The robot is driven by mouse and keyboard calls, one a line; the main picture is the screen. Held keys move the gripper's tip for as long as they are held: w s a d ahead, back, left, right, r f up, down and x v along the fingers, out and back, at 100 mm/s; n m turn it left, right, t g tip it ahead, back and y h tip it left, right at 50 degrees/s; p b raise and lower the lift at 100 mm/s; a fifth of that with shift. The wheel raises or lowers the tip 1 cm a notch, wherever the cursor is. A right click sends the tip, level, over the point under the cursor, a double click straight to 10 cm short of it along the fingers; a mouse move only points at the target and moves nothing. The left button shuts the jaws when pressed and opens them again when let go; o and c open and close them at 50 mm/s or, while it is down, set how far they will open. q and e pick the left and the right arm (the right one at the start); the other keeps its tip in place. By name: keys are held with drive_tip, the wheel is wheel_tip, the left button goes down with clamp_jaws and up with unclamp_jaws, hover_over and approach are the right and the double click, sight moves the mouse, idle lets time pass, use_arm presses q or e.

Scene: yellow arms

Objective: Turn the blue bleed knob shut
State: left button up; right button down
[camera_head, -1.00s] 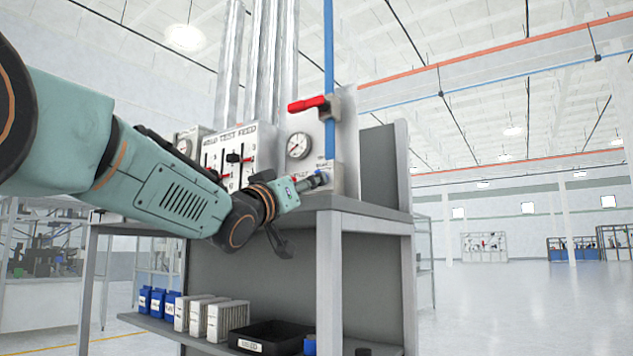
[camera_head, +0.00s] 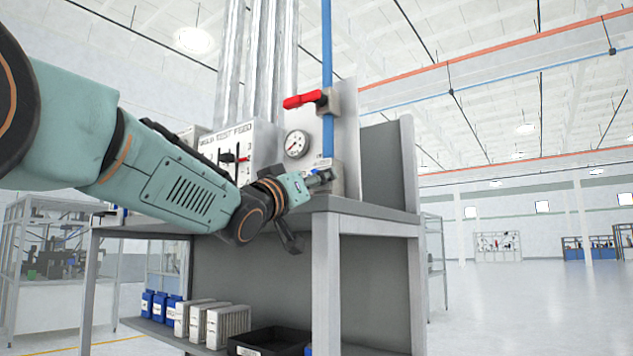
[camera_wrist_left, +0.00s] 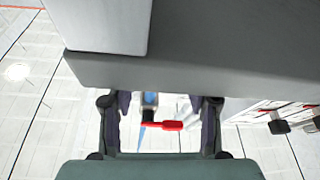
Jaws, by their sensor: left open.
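My left gripper (camera_head: 318,179) is open and reaches the small pale valve block (camera_head: 337,182) at the right end of the bench top. In the left wrist view its two fingers (camera_wrist_left: 161,100) stand apart with a gap between them. The blue bleed knob cannot be made out clearly; the fingers seem to cover its place at the front of the block. Whether the fingers touch it I cannot tell. A blue pipe (camera_head: 328,60) rises from the block, with a red lever valve (camera_head: 303,100) on it. My right gripper is not in view.
A round gauge (camera_head: 296,144) is on the panel behind my left gripper. A white panel with switches (camera_head: 228,155) stands left of it. The grey bench (camera_head: 375,222) has a lower shelf with blue bottles, white boxes and a black tray (camera_head: 270,343). Open floor lies at right.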

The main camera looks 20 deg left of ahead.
use_arm(q)
drive_tip(key=shift+s+a+r, duration=0.15)
drive_tip(key=shift+s+a, duration=0.15)
drive_tip(key=shift+s, duration=0.05)
drive_tip(key=shift+c, duration=0.2)
drive_tip(key=shift+w+d, duration=0.15)
drive_tip(key=shift+w, duration=0.05)
drive_tip(key=c, duration=0.4)
clamp_jaws()
